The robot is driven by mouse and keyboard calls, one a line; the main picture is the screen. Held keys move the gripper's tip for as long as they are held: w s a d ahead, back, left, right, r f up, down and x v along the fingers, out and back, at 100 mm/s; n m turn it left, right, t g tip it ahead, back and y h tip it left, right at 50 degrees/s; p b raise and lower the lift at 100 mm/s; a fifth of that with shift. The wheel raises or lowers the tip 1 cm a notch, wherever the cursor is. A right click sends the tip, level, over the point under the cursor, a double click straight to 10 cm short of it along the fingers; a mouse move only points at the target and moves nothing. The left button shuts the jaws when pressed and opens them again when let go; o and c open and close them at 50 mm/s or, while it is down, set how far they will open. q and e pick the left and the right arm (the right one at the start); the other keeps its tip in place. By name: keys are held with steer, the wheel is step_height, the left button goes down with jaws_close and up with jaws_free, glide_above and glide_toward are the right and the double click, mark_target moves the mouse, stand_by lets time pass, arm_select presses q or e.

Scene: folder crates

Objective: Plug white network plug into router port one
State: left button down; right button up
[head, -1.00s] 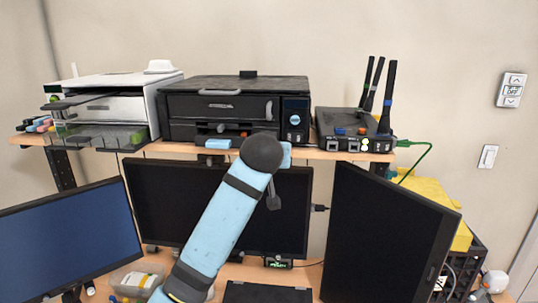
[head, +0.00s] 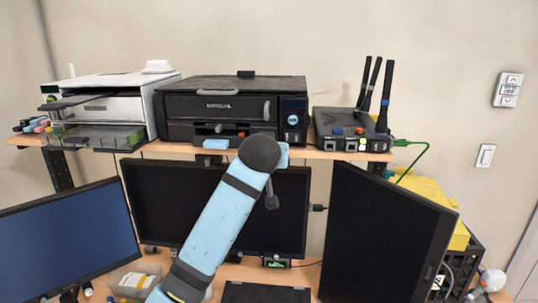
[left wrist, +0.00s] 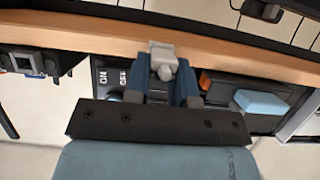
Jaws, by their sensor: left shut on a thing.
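The black router (head: 345,122) with dark antennas stands at the right of the upper shelf, its ports (head: 351,146) facing me. I cannot read which port is one. In the left wrist view a corner of it with a port (left wrist: 33,64) shows at the left. My left gripper (left wrist: 168,88) is shut on the white network plug (left wrist: 163,62), held between blue fingers in front of the wooden shelf edge, apart from the router. My right gripper is out of view.
A black printer (head: 230,104) stands left of the router on the wooden shelf (head: 180,148). A green cable (head: 421,158) is plugged in at the router's right end. Monitors (head: 385,235) stand below the shelf. A panel marked ON and OFF (left wrist: 113,77) lies beside the gripper.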

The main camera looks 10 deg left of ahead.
arm_select(q)
steer(key=shift+s+d+f, duration=0.1)
steer(key=shift+s+f, duration=0.15)
steer(key=shift+s, duration=0.05)
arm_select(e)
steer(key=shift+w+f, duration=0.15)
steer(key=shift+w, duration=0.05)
